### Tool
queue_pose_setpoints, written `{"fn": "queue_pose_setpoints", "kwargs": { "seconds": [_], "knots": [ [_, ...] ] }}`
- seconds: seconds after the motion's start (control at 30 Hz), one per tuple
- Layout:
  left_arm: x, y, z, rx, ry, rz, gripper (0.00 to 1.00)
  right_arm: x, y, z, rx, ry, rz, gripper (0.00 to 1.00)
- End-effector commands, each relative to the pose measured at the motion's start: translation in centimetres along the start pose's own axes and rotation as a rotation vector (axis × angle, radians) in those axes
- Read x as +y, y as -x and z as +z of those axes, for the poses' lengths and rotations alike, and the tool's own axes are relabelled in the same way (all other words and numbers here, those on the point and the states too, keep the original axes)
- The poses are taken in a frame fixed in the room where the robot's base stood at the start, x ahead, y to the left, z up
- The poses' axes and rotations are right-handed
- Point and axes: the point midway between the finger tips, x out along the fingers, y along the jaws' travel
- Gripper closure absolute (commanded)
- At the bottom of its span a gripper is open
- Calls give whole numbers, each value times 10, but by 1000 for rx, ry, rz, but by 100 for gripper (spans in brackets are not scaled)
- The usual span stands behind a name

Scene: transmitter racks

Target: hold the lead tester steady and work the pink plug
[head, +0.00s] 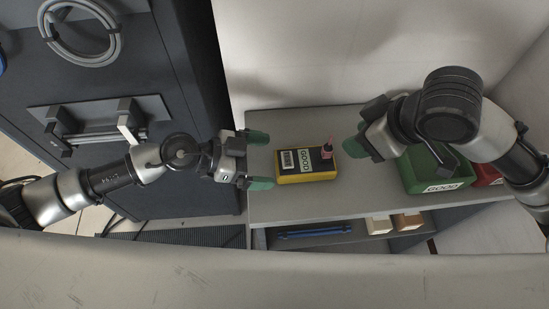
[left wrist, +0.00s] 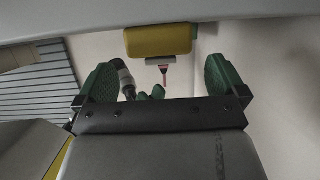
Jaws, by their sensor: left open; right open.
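The lead tester (head: 307,166) is a yellow and dark box with a white GOOD label, lying on the grey bench top. The pink plug (head: 327,150) stands upright at its right end, with a thin pink lead above it. My left gripper (head: 262,160) is open just left of the tester, its green fingertips apart and not touching it. In the left wrist view the tester's yellow side (left wrist: 160,41) and the pink plug (left wrist: 164,69) show beyond the open fingers. My right gripper (head: 360,140) is at the right of the plug, apart from it; its fingers partly overlap in view.
A green bin (head: 436,172) labelled GOOD stands on the bench (head: 275,208) at right, with a red bin (head: 487,174) beside it, partly behind my right arm. A lower shelf holds a blue bar (head: 314,234) and small blocks (head: 407,221). A dark rack cabinet (head: 150,60) stands at left.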

Motion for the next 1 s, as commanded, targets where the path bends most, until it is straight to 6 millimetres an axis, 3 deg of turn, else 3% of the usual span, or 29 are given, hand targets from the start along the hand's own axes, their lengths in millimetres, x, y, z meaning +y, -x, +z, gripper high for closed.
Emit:
{"fn": "queue_pose_setpoints", "kwargs": {
  "seconds": [0.23,0.63,0.93,1.0],
  "knots": [
    [0,-31,0,1,-1,0,0,0,0,0,0,0,0,57],
    [0,-37,0,0,0,-1,2,0,0,0,0,0,0,57],
    [0,-37,0,0,0,-1,48,0,0,0,0,0,0,57],
    [0,-37,0,0,0,-1,50,0,0,0,0,0,0,57]
  ]
}}
